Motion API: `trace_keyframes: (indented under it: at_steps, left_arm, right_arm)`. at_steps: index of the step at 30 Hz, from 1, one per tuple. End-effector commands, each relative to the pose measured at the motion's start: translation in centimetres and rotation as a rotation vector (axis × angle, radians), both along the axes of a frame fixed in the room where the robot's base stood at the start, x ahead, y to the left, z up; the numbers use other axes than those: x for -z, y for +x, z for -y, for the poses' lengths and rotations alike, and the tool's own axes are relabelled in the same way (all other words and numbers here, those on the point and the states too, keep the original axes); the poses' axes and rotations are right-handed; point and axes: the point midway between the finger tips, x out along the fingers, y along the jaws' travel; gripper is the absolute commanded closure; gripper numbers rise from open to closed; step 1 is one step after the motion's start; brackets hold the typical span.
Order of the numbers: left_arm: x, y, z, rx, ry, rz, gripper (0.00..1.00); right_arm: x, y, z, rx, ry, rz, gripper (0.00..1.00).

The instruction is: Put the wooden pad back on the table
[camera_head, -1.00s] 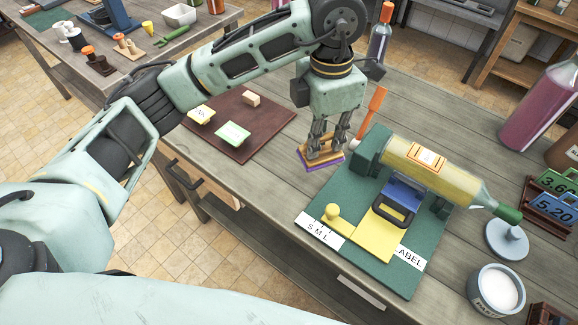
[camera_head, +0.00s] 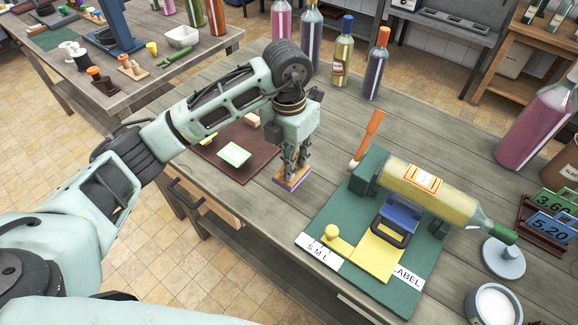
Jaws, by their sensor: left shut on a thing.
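The wooden pad (camera_head: 293,177) is a small light-brown block with a purple underside. My left gripper (camera_head: 291,168) points down and is shut on it, at the right edge of the dark red mat. I cannot tell whether the pad touches the table (camera_head: 262,206) or hangs just above it. My right gripper is not in view.
The dark red mat (camera_head: 262,167) holds a green-topped pad (camera_head: 234,154) and others partly behind my arm. Right of my gripper is a green board (camera_head: 330,217) with a yellow bottle (camera_head: 420,184) in a cradle. Bare table lies between mat and board.

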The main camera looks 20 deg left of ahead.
Motion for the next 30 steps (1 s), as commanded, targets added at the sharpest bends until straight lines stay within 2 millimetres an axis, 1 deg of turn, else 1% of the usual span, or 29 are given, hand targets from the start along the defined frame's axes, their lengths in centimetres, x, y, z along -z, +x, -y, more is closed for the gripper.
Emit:
trace_keyframes:
  at_steps: [1, 3, 7, 12, 14, 24, 25, 30]
  left_arm:
    - [0.1, 0.1, -0.5, 0.000, 0.000, 0.000, 1.00]
    - [0.4, 0.2, -0.7, 0.001, -0.001, 0.001, 1.00]
    - [1.3, 0.2, -0.8, 0.002, 0.000, -0.002, 1.00]
    - [3.7, 0.1, -0.8, 0.001, 0.000, -0.002, 1.00]
    - [4.3, 0.2, -0.8, 0.001, -0.001, -0.001, 1.00]
    - [5.0, 0.2, -0.8, 0.002, -0.001, 0.002, 1.00]
    - [4.9, 0.2, -0.8, 0.002, -0.001, 0.002, 0.88]
    - [4.8, 0.2, -0.8, 0.002, 0.000, 0.001, 0.73]
  right_arm:
    - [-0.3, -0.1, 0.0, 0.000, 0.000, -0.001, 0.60]
    - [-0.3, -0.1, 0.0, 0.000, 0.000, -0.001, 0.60]
    - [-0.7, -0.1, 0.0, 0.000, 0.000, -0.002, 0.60]
    - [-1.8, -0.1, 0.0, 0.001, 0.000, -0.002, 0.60]
    - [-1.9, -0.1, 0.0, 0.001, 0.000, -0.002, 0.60]
    - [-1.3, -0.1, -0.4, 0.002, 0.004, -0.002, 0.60]
    - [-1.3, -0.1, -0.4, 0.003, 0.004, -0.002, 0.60]
    - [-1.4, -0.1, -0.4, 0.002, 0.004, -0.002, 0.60]
